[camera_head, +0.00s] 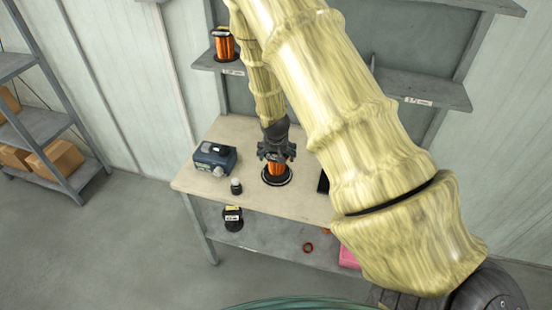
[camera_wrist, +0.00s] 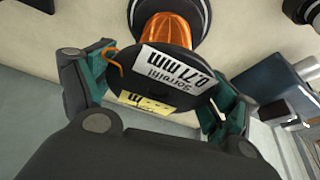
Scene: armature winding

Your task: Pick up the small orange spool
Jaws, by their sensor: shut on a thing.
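An orange spool (camera_head: 277,170) with black end discs is upright at the table, below my gripper (camera_head: 276,156). In the wrist view, its upper black disc carries a white label reading 0.71 mm (camera_wrist: 175,67) and a yellow label. Orange winding (camera_wrist: 165,32) shows beyond that disc. My gripper (camera_wrist: 158,90) is shut on the spool, with one teal-lined finger on each side of the upper disc. I cannot tell whether the lower disc touches the table. Another orange spool (camera_head: 224,44) stands on the upper left wall shelf.
A blue device (camera_head: 214,158) and a small dark jar (camera_head: 236,186) stand left of the spool on the table (camera_head: 200,185). A black spool (camera_head: 233,218), an orange ring (camera_head: 308,247) and a pink item (camera_head: 349,256) are on the lower shelf. My arm hides the table's right part.

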